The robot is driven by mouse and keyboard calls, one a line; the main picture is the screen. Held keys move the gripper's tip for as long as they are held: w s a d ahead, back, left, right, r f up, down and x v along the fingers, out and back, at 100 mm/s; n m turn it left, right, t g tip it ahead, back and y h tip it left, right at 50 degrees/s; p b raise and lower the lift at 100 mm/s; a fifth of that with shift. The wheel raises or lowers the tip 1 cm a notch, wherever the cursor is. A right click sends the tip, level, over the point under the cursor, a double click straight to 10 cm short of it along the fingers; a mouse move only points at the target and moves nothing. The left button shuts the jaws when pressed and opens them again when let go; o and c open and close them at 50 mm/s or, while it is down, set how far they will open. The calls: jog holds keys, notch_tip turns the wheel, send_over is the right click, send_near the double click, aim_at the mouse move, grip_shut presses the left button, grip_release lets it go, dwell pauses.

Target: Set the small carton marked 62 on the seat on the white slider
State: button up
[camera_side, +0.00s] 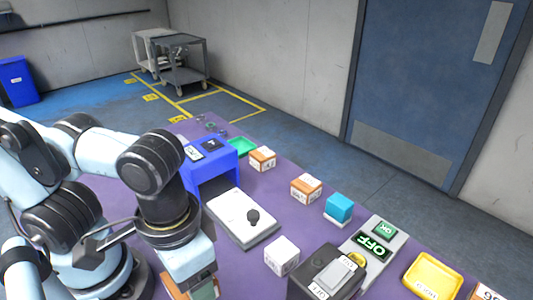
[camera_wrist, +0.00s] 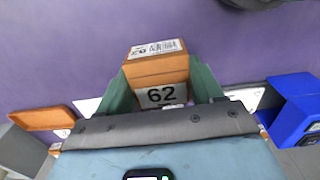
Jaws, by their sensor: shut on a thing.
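The small carton marked 62 (camera_wrist: 160,80) is orange-brown with a white number label and a barcode label. My gripper (camera_wrist: 163,88) is shut on it, with a green finger on each side in the wrist view. The white slider (camera_side: 232,211) is a flat plate with a black knob (camera_side: 253,216), in front of the blue housing (camera_side: 212,164). The carton is apart from the slider. I cannot make out the seat clearly.
Other cartons stand on the purple table: two brown-and-white ones (camera_side: 262,158) (camera_side: 306,188) and a white one (camera_side: 282,255). A blue cube (camera_side: 339,207), a panel reading OFF (camera_side: 374,247), a black device (camera_side: 327,274) and a yellow tray (camera_side: 433,277) stand to the right.

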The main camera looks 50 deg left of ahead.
jog(key=shift+w+r+n, duration=0.15)
jog(key=shift+w+n, duration=0.15)
jog(key=shift+n, duration=0.1)
jog(key=w+a+r+n, duration=0.2)
jog(key=w+n, duration=0.5)
jog(key=n, duration=1)
send_over(234, 205)
notch_tip(234, 205, down, 7)
jog(key=shift+r, duration=0.2)
jog(key=shift+f, duration=2)
jog(key=shift+f, duration=0.2)
jog(key=o, duration=1.2)
jog(key=shift+o, duration=0.2)
jog(key=shift+r, duration=0.1)
